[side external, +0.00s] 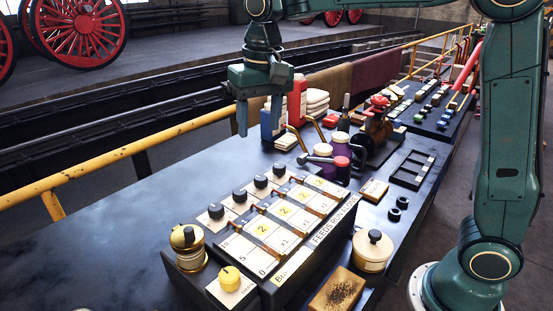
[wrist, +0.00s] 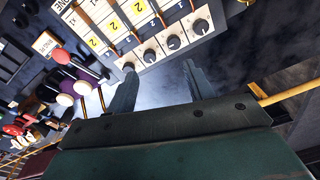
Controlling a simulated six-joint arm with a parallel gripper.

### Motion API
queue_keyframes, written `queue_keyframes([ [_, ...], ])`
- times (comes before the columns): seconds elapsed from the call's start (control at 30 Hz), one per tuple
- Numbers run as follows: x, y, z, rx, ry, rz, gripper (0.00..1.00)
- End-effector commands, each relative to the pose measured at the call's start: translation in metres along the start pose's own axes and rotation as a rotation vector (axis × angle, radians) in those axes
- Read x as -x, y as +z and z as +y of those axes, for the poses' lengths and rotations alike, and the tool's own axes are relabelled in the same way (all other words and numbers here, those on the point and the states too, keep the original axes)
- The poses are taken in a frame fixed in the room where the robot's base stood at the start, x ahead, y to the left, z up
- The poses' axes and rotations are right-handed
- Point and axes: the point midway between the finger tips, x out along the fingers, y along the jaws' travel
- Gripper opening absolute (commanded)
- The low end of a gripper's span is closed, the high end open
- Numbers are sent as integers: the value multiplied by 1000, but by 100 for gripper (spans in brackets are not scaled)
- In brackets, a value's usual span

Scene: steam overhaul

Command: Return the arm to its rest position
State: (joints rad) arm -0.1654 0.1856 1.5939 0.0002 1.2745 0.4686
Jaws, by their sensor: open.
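My gripper (side external: 258,117) hangs from the arm above the dark workbench (side external: 120,228), fingers pointing down and apart, with nothing between them. In the side external view it appears behind the panel of black knobs (side external: 262,229). In the wrist view the two fingers of my gripper (wrist: 157,82) are spread, and the knob panel (wrist: 155,25) lies beyond their tips. The gripper looks clear of the panel and the bench.
Blue and red bottles (side external: 297,98), folded white cloths (side external: 316,102), purple jars (side external: 322,158) and a brass-and-red device (side external: 376,125) crowd the bench's middle. A yellow rail (side external: 130,150) runs along its far edge. The bench's left part is bare.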

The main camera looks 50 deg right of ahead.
Motion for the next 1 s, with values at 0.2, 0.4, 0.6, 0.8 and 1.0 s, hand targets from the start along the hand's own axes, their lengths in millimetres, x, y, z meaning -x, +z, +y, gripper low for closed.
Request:
queue_keyframes([
  [0.2,20,37,32,53,-28,70,52],
  [0.4,29,72,58,103,-45,135,52],
  [0.6,29,108,83,153,-56,202,52],
  [0.8,22,145,105,202,-60,270,52],
  [1.0,8,180,124,252,-57,338,52],
])
